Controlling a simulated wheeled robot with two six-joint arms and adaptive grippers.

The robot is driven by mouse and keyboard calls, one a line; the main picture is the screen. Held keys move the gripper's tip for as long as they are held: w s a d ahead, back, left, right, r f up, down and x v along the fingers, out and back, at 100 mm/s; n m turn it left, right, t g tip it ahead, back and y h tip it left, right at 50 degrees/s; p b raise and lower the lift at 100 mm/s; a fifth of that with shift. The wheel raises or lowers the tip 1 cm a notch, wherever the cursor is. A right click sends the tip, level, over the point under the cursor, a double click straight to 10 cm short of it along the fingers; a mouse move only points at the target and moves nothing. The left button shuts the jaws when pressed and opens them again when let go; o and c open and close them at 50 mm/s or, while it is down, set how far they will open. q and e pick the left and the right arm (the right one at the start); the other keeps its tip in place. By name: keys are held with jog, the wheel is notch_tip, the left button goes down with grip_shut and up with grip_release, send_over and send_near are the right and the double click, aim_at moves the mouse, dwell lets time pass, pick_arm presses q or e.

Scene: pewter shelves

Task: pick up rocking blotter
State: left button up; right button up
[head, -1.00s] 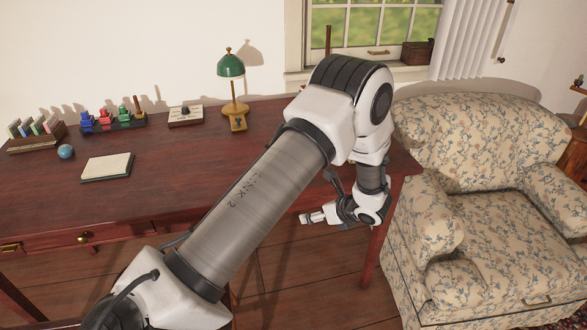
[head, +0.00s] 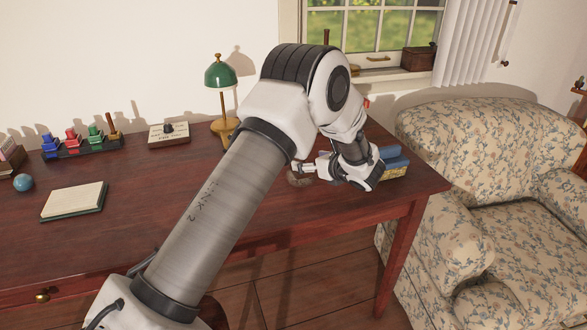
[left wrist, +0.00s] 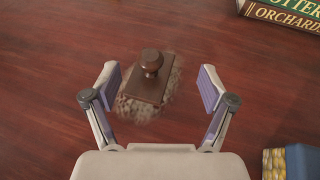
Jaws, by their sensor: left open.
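The rocking blotter (left wrist: 147,86) is a dark brown block with a round knob on top and a mottled curved underside. It stands on the red-brown desk (left wrist: 50,60). In the left wrist view it lies between the spread fingers of my left gripper (left wrist: 155,90), nearer the left finger, with no finger seen touching it. In the head view my left gripper (head: 302,169) is low over the right part of the desk, and the blotter (head: 299,181) shows only partly beside the fingers. My right gripper is in neither view.
Books (left wrist: 283,12) lie at the upper right of the wrist view. A blue box-like thing (left wrist: 301,160) is at its lower right. A green lamp (head: 219,77), ink bottle stand (head: 80,148) and notebook (head: 72,200) are left of my arm. An armchair (head: 480,150) stands right.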

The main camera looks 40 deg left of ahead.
pick_arm(q)
jog(key=x, duration=0.6)
jog(key=shift+s+f, duration=0.15)
jog(key=c, duration=1.3)
